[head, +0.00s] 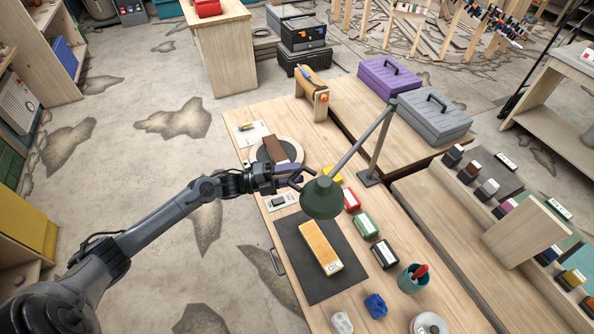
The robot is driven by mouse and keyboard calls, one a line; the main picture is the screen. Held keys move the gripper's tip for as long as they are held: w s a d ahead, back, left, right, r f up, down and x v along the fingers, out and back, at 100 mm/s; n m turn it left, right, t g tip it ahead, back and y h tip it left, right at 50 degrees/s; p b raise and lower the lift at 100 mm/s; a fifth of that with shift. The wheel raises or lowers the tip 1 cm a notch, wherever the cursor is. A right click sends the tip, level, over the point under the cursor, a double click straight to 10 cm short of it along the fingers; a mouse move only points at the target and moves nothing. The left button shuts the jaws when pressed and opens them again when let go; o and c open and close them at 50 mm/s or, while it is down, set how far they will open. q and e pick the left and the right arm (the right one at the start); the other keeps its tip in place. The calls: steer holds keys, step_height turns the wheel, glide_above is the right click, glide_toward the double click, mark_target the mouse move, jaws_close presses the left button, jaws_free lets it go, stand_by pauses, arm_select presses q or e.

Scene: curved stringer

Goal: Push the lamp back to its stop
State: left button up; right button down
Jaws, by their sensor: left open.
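The lamp has a dark green shade (322,198) that hangs above the workbench. Its grey-green arm (358,142) slopes up to the right to a joint atop a post, which stands on a small base plate (369,179) near the bench's far edge. My left gripper (305,179) is open just to the upper left of the shade, with its fingers close to it. I cannot tell whether they touch. The lamp's stop is not distinguishable in this view. My right gripper does not show.
Below the shade, a yellow block marked OIL (320,247) lies on a dark mat (296,255). Red, green and black boxes, with a teal cup (413,279), line the bench's right side. Purple (390,77) and grey (433,115) toolboxes stand behind. Open floor lies to the left.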

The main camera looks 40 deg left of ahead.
arm_select(q)
steer(key=shift+w+d, duration=0.45)
steer(key=shift+w, duration=0.05)
steer(key=shift+c, duration=0.2)
jaws_close()
